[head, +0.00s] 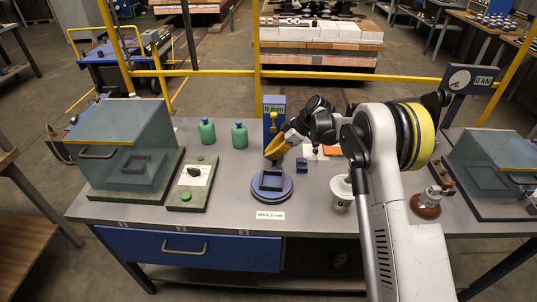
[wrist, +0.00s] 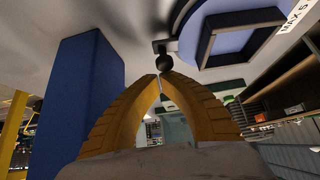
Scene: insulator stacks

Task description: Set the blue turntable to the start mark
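The blue turntable (head: 259,193) sits on the grey bench, with a dark square frame (head: 271,181) on top. In the wrist view the turntable (wrist: 225,22) is at the upper right, with the square frame (wrist: 205,45) on it. A small black knob (wrist: 164,62) shows at its edge. My gripper (head: 270,157) has yellow fingers and is over the turntable's back edge. In the wrist view its fingertips (wrist: 159,76) come together right by the knob; I see nothing clearly held between them. I cannot make out a start mark.
A blue post (head: 274,104) reading 0 mm stands behind the turntable. A small blue block (head: 302,165) and white insulator (head: 342,192) are to the right. A control box (head: 190,185), two green bottles (head: 207,131) and a clear-sided cover (head: 120,150) are left. A MAX label (head: 270,216) lies in front.

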